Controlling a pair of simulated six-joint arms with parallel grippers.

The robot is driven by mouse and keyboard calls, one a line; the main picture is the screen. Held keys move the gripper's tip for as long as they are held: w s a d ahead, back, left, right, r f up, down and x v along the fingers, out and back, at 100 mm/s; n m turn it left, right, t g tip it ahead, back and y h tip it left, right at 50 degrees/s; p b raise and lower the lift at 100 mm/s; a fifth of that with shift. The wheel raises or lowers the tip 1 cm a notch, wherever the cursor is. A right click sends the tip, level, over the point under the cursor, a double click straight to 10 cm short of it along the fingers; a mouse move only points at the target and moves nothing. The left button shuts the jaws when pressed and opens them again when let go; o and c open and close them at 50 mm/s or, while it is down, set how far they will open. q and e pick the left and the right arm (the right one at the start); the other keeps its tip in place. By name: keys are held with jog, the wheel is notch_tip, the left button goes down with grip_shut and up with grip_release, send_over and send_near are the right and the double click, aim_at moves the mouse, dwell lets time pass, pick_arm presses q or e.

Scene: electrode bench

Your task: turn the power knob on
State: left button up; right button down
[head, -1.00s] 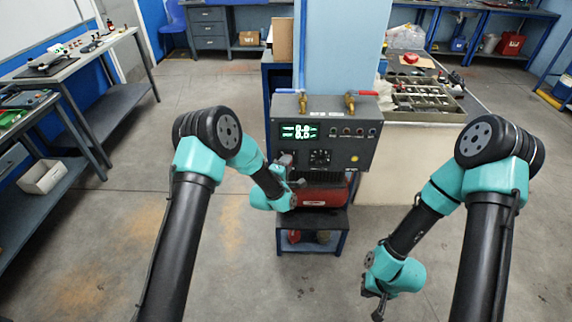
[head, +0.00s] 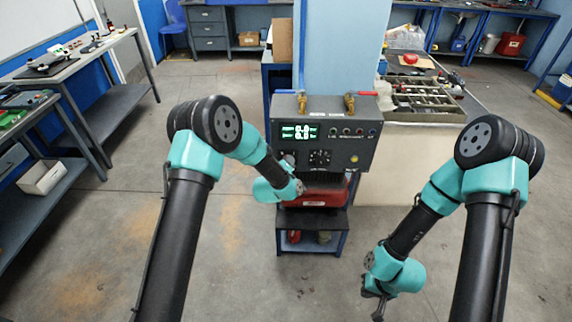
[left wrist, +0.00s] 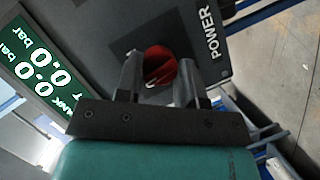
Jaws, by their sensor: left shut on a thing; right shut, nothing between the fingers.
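The power knob (left wrist: 160,66) is red and round with a pale mark. It sits on the dark panel next to the white word POWER (left wrist: 208,38) in the left wrist view. My left gripper (left wrist: 160,72) is shut on it, one finger on each side. In the head view the left gripper (head: 291,170) is at the lower left of the grey control box (head: 350,122), and the knob is hidden there. My right gripper (head: 379,308) is shut and empty, low at the right, away from the box.
A lit green display (head: 300,132) on the box shows 0.0 bar readings in the left wrist view. A black dial (head: 320,158) is right of my left gripper. Brass valves with red (head: 363,94) and blue handles top the box. A red case (head: 325,197) sits below.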

pick_arm(q)
jog(key=m+y, duration=0.1)
jog(key=m, duration=0.1)
jog(key=m+g+y, duration=0.1)
jog(key=m, duration=0.1)
jog(key=shift+d+r, duration=0.15)
jog(key=m+y, duration=0.2)
jog(key=m, duration=0.1)
jog(key=shift+d+y, duration=0.15)
jog(key=shift+y, duration=0.25)
jog(key=shift+m, duration=0.3)
jog(key=o, duration=0.9)
jog(key=v, duration=1.7)
jog(key=shift+r, duration=0.25)
